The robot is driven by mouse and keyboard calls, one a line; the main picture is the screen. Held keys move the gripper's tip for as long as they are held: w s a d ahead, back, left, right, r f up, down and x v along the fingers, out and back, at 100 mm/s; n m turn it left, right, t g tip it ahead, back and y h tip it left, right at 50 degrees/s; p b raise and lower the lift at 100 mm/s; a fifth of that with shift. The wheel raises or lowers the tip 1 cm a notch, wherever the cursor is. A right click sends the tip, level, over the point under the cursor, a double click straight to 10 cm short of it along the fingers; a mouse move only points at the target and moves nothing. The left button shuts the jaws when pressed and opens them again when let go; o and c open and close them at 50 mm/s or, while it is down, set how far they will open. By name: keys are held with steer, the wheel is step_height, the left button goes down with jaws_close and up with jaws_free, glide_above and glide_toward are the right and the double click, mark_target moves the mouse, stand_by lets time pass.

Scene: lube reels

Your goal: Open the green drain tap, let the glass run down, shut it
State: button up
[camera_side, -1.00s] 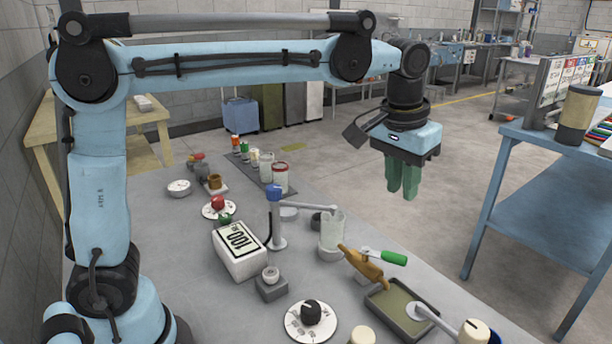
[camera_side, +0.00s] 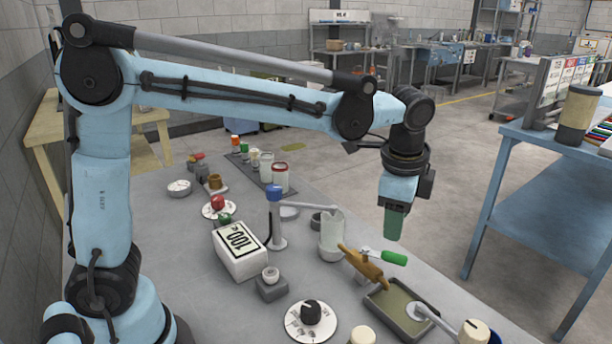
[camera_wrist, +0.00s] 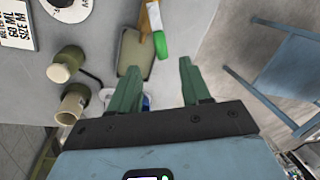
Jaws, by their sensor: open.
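The green drain tap handle (camera_side: 393,258) sticks out to the right of an orange-brown tap body (camera_side: 362,266). In the wrist view the green handle (camera_wrist: 160,45) lies just beyond my fingertips. A clear glass (camera_side: 332,232) stands behind the tap body; its liquid level is hard to make out. A grey tray (camera_side: 402,312) lies in front of the tap, and the wrist view also shows it (camera_wrist: 135,52). My gripper (camera_side: 392,238) hangs just above and behind the green handle, apart from it. Its green fingers (camera_wrist: 158,72) are open and empty.
A blue-capped post (camera_side: 277,218) with a side arm stands left of the glass. A blue table (camera_side: 550,200) stands right, across a floor gap.

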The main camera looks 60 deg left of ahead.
mark_target(392, 254)
steer(key=f, duration=0.3)
steer(key=w+f, duration=0.1)
steer(key=f, duration=0.5)
steer(key=shift+w+a, duration=0.25)
steer(key=shift+a, duration=0.15)
steer(key=shift+r, duration=0.1)
steer(key=shift+c, duration=0.4)
jaws_close()
